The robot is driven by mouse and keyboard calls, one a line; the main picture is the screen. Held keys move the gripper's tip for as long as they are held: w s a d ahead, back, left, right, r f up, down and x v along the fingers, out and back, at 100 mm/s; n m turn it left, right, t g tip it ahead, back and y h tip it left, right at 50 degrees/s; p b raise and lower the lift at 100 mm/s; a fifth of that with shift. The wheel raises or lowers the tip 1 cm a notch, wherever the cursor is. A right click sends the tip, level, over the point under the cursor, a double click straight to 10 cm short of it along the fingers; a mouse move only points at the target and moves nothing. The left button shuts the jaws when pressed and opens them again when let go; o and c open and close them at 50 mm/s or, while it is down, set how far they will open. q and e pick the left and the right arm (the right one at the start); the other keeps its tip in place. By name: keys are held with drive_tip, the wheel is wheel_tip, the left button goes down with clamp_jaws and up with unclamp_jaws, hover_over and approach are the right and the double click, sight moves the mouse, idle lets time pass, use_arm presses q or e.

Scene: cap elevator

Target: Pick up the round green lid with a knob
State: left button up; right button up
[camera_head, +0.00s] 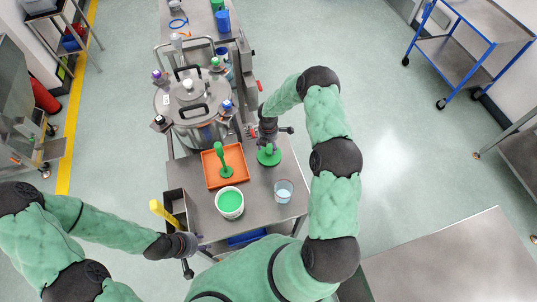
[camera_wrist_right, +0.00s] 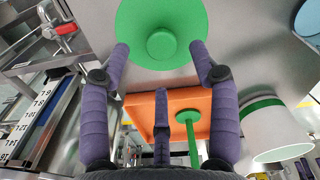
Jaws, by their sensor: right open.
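The round green lid with a knob (camera_head: 269,158) lies on the metal table, right of the orange tray. In the right wrist view its disc (camera_wrist_right: 135,25) fills the top middle, with the knob (camera_wrist_right: 160,44) facing the camera. My right gripper (camera_head: 268,145) is just above the lid and partly covers it. In the right wrist view the gripper (camera_wrist_right: 158,58) is open and empty, with fingers spread around the knob's side of the lid. Contact cannot be told. My left gripper (camera_head: 188,258) is at the table's front left, away from the lid; its fingers are unclear.
The orange tray (camera_head: 211,170) holds an upright green-handled tool (camera_head: 222,160). A large steel pot (camera_head: 190,105) stands behind.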

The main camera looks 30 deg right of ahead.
sight(269, 151)
drive_tip(key=shift+s+d+f+p, duration=0.15)
drive_tip(key=shift+f+p, duration=0.45)
drive_tip(key=shift+f, duration=1.9)
drive_tip(key=c, duration=1.2)
